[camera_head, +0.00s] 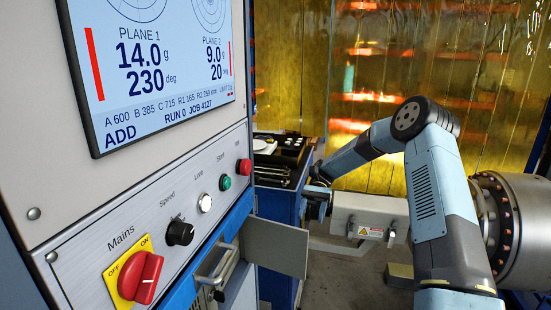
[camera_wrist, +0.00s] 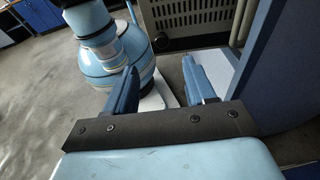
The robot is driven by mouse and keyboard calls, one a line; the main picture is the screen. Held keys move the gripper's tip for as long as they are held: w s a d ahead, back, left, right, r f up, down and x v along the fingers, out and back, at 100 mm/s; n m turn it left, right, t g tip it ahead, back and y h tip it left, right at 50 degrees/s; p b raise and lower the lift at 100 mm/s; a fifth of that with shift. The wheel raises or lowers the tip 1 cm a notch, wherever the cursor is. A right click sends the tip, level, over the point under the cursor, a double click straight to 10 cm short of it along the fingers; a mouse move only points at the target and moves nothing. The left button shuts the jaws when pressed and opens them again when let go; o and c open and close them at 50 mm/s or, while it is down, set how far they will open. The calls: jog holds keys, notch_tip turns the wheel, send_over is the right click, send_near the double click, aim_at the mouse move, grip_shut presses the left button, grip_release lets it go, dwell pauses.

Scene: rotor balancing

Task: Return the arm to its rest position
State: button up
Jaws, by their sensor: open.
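My gripper (camera_wrist: 160,68) is open in the wrist view, with its two blue fingers apart and nothing held between them. In the head view my arm is bent, its light blue elbow raised at the right of centre. The forearm slopes down to the left. The gripper end (camera_head: 317,203) hangs beside the blue cabinet (camera_head: 279,225), partly hidden by my own wrist; I cannot tell in that view whether it touches the cabinet.
The control console (camera_head: 130,230) with its screen (camera_head: 155,70) fills the left. A grey door (camera_head: 275,246) stands open below it. A metal rotor (camera_head: 525,228) is close to my arm on the right. A yellow curtain (camera_head: 290,65) hangs behind. Grey floor (camera_wrist: 45,115) is clear at the left in the wrist view.

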jog(key=s+d+r+n+t+h, duration=0.2)
jog(key=s+d+r+t+h, duration=0.15)
jog(key=s+r+t, duration=0.9)
jog(key=s+d+r+n+t+h, duration=0.1)
jog(key=s+d+r+t, duration=0.2)
jog(key=s, duration=0.6)
jog(key=s+d+r+n+t, duration=0.1)
jog(key=s+d+r+t, duration=0.3)
jog(key=s+r, duration=0.3)
jog(key=shift+s+d+h, duration=0.2)
jog(key=shift+s+h, duration=0.15)
jog(key=shift+s, duration=0.85)
jog(key=shift+c, duration=1.2)
